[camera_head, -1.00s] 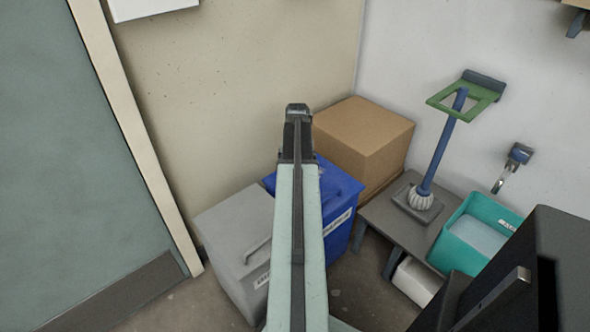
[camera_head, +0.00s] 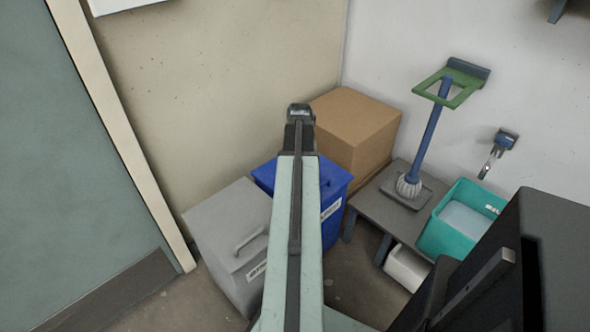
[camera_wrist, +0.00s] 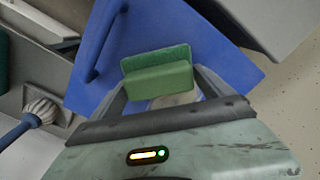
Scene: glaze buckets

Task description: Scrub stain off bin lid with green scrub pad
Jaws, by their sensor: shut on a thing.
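My gripper (camera_wrist: 158,78) is shut on the green scrub pad (camera_wrist: 157,80) in the wrist view. The pad is in front of the blue bin's lid (camera_wrist: 135,32); I cannot tell whether it touches it. A pale patch (camera_wrist: 178,100) shows between my fingers, just beside the pad and partly hidden. In the head view, my gripper (camera_head: 299,112) is above the blue bin (camera_head: 333,182), and my arm hides part of that bin. The pad is hidden there.
A grey bin (camera_head: 215,225) with a handle stands left of the blue bin. A cardboard box (camera_head: 355,120) is behind it. At right, a low bench (camera_head: 375,212) holds a blue-handled brush (camera_head: 425,145) and a teal tub (camera_head: 440,235). A dark cabinet (camera_head: 500,270) is at lower right.

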